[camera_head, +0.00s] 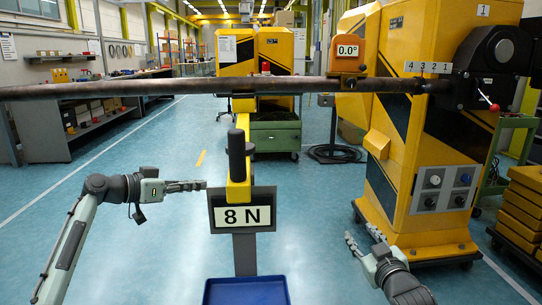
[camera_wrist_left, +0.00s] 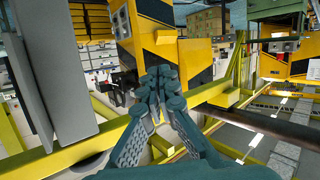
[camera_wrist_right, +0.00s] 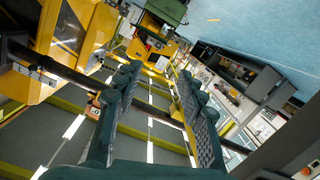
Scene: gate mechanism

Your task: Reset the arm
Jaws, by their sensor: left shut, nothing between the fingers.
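A long dark horizontal bar (camera_head: 200,88) crosses the head view at a level angle and joins the tall yellow machine (camera_head: 412,200) at the right. A box on it reads 0.0° (camera_head: 348,52). A yellow upright with a dark grip (camera_head: 237,155) hangs under the bar, above a sign reading 8 N (camera_head: 246,216). My left gripper (camera_head: 204,185) is shut and empty, left of the upright and apart from it; its fingertips meet in the left wrist view (camera_wrist_left: 166,82). My right gripper (camera_head: 361,234) is open and empty, low before the machine; its fingers are spread in the right wrist view (camera_wrist_right: 158,76).
A black hub with a red-tipped lever (camera_head: 493,106) sits at the machine's upper right, beside a 4 3 2 1 scale (camera_head: 428,67). A knob panel (camera_head: 443,189) is lower down. A blue tray (camera_head: 246,291) is at bottom centre. Yellow crates (camera_head: 524,215) stand right. Blue floor lies open at left.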

